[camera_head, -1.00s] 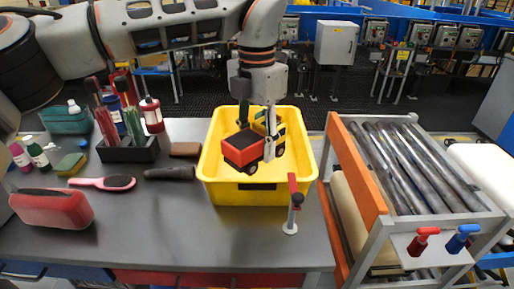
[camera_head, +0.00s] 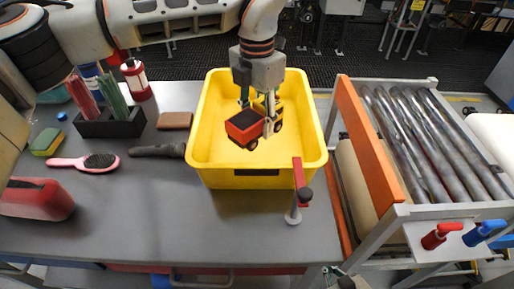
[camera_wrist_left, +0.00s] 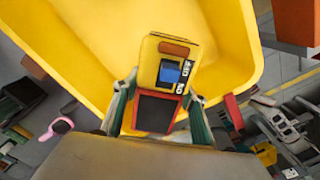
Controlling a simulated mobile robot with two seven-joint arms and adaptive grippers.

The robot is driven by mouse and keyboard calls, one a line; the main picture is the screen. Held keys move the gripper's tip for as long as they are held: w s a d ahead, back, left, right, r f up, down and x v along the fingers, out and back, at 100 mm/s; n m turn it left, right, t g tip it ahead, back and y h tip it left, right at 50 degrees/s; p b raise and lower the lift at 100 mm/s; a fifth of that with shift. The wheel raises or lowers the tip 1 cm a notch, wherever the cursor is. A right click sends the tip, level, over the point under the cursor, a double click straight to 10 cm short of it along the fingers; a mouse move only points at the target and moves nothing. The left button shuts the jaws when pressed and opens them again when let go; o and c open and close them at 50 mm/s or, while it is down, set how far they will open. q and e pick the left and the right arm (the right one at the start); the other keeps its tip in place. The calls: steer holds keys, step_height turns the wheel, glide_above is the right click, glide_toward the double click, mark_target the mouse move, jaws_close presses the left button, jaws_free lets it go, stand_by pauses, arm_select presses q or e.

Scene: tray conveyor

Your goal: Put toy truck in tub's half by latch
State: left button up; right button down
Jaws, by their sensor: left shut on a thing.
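The toy truck (camera_head: 244,127), with a red dump bed and yellow cab, is in my left gripper (camera_head: 256,112), which is shut on it. The truck hangs within the outline of the yellow tub (camera_head: 215,172); its exact height over the floor is unclear. In the left wrist view the truck (camera_wrist_left: 162,85) sits between the two fingers, with the tub wall (camera_wrist_left: 225,45) behind it. A red latch-like lever (camera_head: 299,178) on a white base stands at the tub's front right corner. A small grey part at the bottom edge may be my right gripper (camera_head: 338,278).
Left of the tub are a dark-handled tool (camera_head: 158,150), a brown block (camera_head: 174,120), a black holder (camera_head: 112,127), a pink brush (camera_head: 84,162) and a red case (camera_head: 36,200). A roller conveyor (camera_head: 430,140) with an orange rail (camera_head: 370,140) stands on the right.

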arm_select(q)
step_height(320, 180, down, 10)
steer(key=shift+f, duration=0.2)
stand_by(0.3)
steer(key=o, duration=1.3)
steer(key=shift+f, duration=0.15)
steer(key=shift+o, duration=0.2)
step_height(320, 180, up, 12)
steer(key=shift+r, duration=0.2)
